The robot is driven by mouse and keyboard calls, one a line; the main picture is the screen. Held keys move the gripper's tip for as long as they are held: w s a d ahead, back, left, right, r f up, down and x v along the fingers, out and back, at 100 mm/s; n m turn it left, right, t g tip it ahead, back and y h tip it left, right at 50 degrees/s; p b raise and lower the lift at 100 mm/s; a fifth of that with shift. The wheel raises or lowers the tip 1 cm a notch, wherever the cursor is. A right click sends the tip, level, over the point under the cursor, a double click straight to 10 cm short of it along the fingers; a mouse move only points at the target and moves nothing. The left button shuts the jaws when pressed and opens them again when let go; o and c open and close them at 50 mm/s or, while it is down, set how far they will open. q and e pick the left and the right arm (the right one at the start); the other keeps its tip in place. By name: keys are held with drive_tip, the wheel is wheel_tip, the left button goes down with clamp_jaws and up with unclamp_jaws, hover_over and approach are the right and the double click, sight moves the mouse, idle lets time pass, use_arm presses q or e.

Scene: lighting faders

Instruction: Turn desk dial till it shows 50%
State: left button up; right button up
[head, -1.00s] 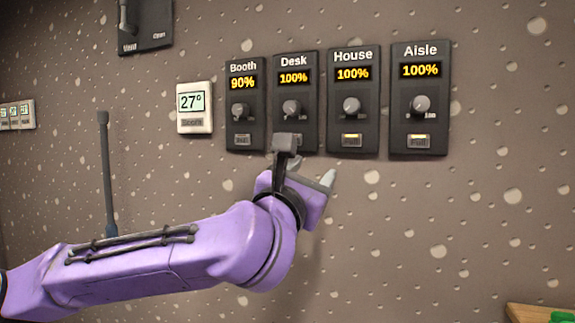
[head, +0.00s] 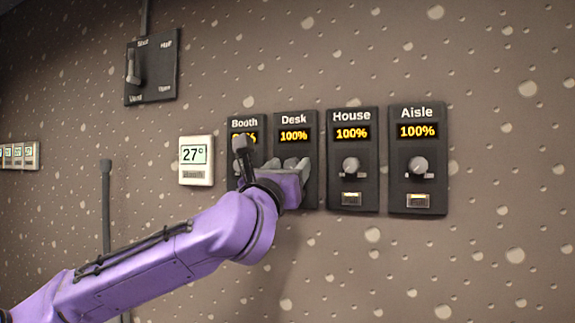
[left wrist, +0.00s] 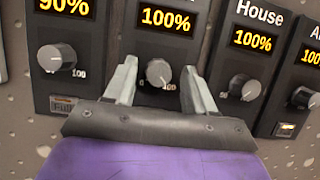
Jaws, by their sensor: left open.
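The Desk panel (head: 296,120) hangs on the wall between the Booth and House panels, and its display reads 100%. Its grey dial (left wrist: 159,73) shows in the left wrist view between the two fingers of my left gripper (left wrist: 160,82). The gripper is open, one finger on each side of the dial, with a gap visible; I cannot tell how far its tips reach along the dial. In the head view my left gripper (head: 297,164) covers the lower Desk panel and hides most of the dial. My right gripper is not in view.
The Booth panel (left wrist: 68,54) is left of Desk, reading 90%. The House panel (head: 352,187) and Aisle panel (head: 418,187) are to the right, both reading 100%. A 27° thermostat (head: 196,176) and a lever switch box (head: 152,85) are further left.

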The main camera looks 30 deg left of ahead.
use_arm(q)
clamp_jaws()
drive_tip(key=n+g+y+b, duration=0.2)
drive_tip(key=n+b, duration=0.1)
drive_tip(key=n, duration=0.3)
drive_tip(key=n+g+y+b, duration=0.2)
drive_tip(key=n+b, duration=0.2)
drive_tip(key=n, duration=0.2)
drive_tip(key=n+g+y+b, duration=0.2)
drive_tip(key=n+b, duration=0.2)
drive_tip(key=n, duration=0.2)
drive_tip(key=shift+d+r, duration=0.15)
drive_tip(key=shift+d, duration=0.15)
drive_tip(key=n+g, duration=0.1)
drive_tip(key=n, duration=0.2)
drive_tip(key=shift+r+n, duration=0.15)
drive_tip(key=shift+n, duration=0.25)
drive_tip(key=n+g+h, duration=0.1)
drive_tip(key=n, duration=0.2)
drive_tip(key=shift+r+n, duration=0.15)
drive_tip(key=shift+n, duration=0.25)
drive_tip(key=shift+n+g+h+p, duration=0.55)
drive_tip(key=shift+n+h, duration=0.75)
drive_tip(key=shift+n, duration=0.7)
